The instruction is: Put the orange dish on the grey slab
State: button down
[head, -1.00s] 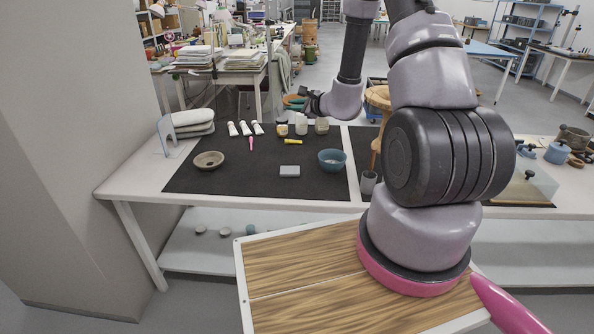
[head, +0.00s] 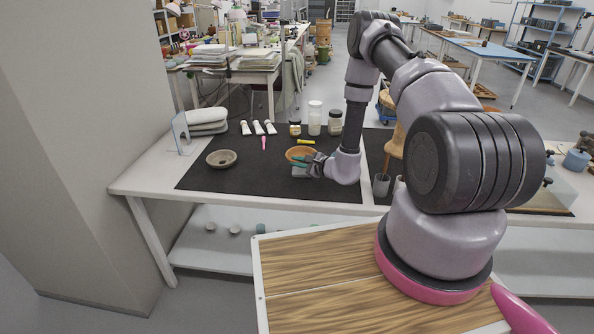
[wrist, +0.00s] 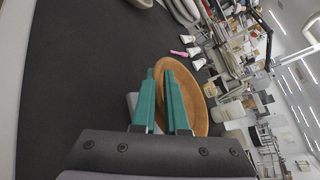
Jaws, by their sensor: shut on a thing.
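The orange dish (head: 299,153) is at my gripper (head: 311,161) over the right-hand part of the dark mat. The dish also shows in the wrist view (wrist: 206,92), with the teal fingers (wrist: 166,72) shut on its near rim. The grey slab (head: 299,172) lies on the mat just below and in front of the dish in the head view, partly hidden by my gripper. A pale edge of it shows left of the fingers in the wrist view (wrist: 131,101). I cannot tell whether dish and slab touch.
A grey-brown bowl (head: 221,158) sits at the mat's left. White tubes (head: 258,128), a pink tool (head: 264,143), a yellow tool (head: 306,142) and jars (head: 314,118) stand or lie behind. The mat's front left (head: 235,182) is clear.

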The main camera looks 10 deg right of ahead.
notch_tip(320, 180, down, 4)
jog(key=shift+r, duration=0.25)
jog(key=c, duration=0.9)
grip_release()
jog(key=shift+f, duration=0.1)
